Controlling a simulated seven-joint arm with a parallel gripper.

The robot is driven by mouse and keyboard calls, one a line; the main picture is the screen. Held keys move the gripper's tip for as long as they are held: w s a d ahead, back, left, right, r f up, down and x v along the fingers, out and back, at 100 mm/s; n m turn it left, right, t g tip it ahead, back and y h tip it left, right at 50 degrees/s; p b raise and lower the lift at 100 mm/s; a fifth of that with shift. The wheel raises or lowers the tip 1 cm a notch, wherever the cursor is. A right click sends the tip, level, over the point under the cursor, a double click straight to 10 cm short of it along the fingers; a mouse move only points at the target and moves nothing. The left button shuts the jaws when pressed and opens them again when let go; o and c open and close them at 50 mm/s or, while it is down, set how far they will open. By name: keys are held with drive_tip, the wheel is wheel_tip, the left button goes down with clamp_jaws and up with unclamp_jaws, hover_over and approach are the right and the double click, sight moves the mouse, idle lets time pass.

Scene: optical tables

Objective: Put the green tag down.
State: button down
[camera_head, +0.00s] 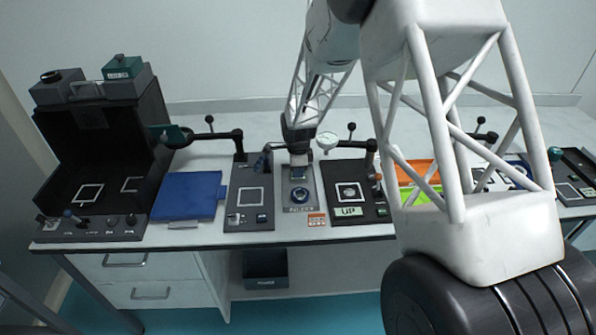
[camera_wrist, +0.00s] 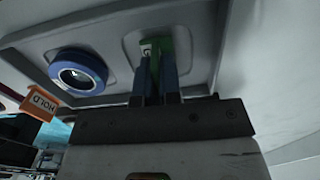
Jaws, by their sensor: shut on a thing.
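My gripper (camera_head: 298,158) points down over the grey panel (camera_head: 287,174) near the middle of the bench. In the wrist view its two blue fingers (camera_wrist: 156,52) are shut on a green piece (camera_wrist: 181,42), which I take for the green tag. Most of the tag is hidden behind the fingers. It is at a shallow recess in the panel, but I cannot tell whether it touches the surface. A blue ring (camera_wrist: 78,72) lies beside it; the ring also shows in the head view (camera_head: 299,194). The tag cannot be made out in the head view.
An orange HOLD label (camera_wrist: 40,103) is at the panel's edge. A dark panel with an UP card (camera_head: 348,211) stands right, another dark panel (camera_head: 234,212) left, then a blue tray (camera_head: 187,196). A dial gauge (camera_head: 327,141) on an arm is close to my gripper.

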drive_tip(key=shift+f, duration=0.1)
drive_tip(key=c, duration=1.7)
unclamp_jaws()
drive_tip(key=o, duration=0.4)
wheel_tip(320, 180, up, 12)
